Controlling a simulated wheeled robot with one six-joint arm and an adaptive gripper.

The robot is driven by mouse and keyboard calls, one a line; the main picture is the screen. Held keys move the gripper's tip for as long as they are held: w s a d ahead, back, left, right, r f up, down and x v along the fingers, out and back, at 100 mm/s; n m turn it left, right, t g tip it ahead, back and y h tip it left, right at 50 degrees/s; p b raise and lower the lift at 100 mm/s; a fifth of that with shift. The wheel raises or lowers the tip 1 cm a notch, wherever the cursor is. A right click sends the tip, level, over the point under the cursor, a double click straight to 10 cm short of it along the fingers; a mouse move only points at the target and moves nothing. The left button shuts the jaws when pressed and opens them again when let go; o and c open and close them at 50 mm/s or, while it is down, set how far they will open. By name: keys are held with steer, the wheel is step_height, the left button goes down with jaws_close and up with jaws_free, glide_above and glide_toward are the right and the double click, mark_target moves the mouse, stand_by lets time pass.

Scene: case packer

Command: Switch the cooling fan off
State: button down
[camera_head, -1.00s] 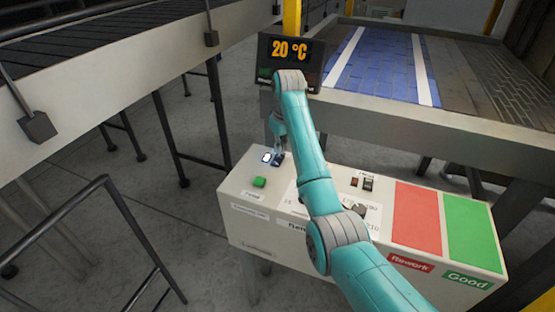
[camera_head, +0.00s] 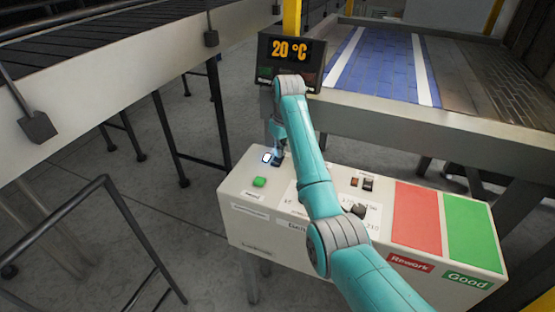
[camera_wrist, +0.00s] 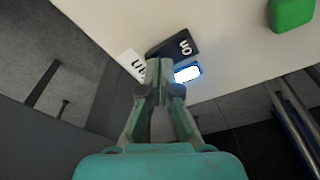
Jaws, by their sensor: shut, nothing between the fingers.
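My gripper (camera_wrist: 160,78) is shut and empty. Its fingertips are at a black rocker switch (camera_wrist: 180,47) marked ON, overlapping its near side in the wrist view; I cannot tell whether they touch it. A lit white-blue lamp (camera_wrist: 188,74) is right beside the switch. It also shows in the head view (camera_head: 266,158) at the left end of the control box. A white label (camera_wrist: 131,63) by the switch is partly hidden by the fingers, and I cannot read it. In the head view my gripper (camera_head: 277,157) points down over the switch, largely hiding it.
A display (camera_head: 290,50) reading 20 °C stands behind. A conveyor (camera_head: 100,62) is at left.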

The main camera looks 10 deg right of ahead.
steer(key=shift+f, duration=0.25)
steer(key=shift+r, duration=3.5)
